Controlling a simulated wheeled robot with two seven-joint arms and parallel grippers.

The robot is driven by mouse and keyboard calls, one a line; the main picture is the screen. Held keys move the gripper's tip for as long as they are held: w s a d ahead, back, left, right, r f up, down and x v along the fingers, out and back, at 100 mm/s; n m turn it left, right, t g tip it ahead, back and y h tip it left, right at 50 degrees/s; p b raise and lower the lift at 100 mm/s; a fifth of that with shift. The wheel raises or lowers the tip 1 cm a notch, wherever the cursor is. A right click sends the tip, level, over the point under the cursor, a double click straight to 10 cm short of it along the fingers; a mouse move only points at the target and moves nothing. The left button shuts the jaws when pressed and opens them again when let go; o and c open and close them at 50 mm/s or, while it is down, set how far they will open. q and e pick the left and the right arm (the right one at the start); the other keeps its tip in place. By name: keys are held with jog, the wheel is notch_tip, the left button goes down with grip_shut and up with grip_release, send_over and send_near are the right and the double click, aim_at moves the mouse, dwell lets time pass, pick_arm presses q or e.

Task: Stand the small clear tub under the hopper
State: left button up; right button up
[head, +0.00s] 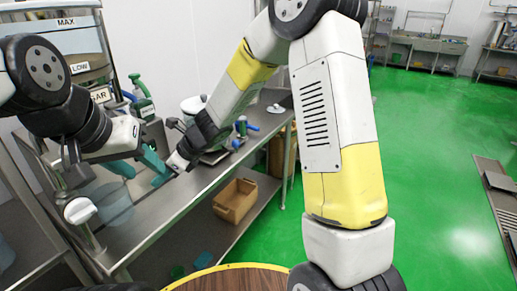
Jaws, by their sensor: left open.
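A bluish see-through round tub (112,204) stands on the steel bench at the left in the head view. The hopper (65,42), marked MAX and LOW, is above and behind it at the upper left; its lower part is hidden by my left arm. My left gripper (137,164) is open, with teal fingers above and behind the tub, apart from it. My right gripper (163,176) reaches down from the upper right, close beside the left one. Its teal fingertip is at the bench, and its opening cannot be made out.
The steel bench (205,178) runs to the back right. Green-topped bottles (141,98) and a white container (193,105) stand behind my grippers. A cardboard box (235,200) sits on the lower shelf. A round wooden top (235,279) is at the front.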

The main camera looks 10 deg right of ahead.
jog(key=w+d+r+m+t+h, duration=0.2)
jog(key=w+d+r+m+t, duration=0.35)
jog(key=d+r+m, duration=0.45)
jog(key=s+d+r+m+t+h, duration=0.1)
jog(key=s+d+r+m+h, duration=0.15)
jog(key=d+m, duration=0.65)
jog(key=s+d+r+m+t+h, duration=0.1)
jog(key=s+d+r+m+h, duration=0.2)
jog(key=d+m, duration=0.6)
jog(key=s+d+m+g, duration=0.1)
jog(key=s+m+g, duration=0.1)
jog(key=s+m, duration=0.7)
jog(key=s+d+r+m+g+y, duration=0.1)
jog(key=s+d+m, duration=0.1)
jog(key=s+m, duration=0.8)
jog(key=m, duration=0.3)
jog(key=shift+s+g, duration=0.2)
jog(key=shift+g, duration=0.15)
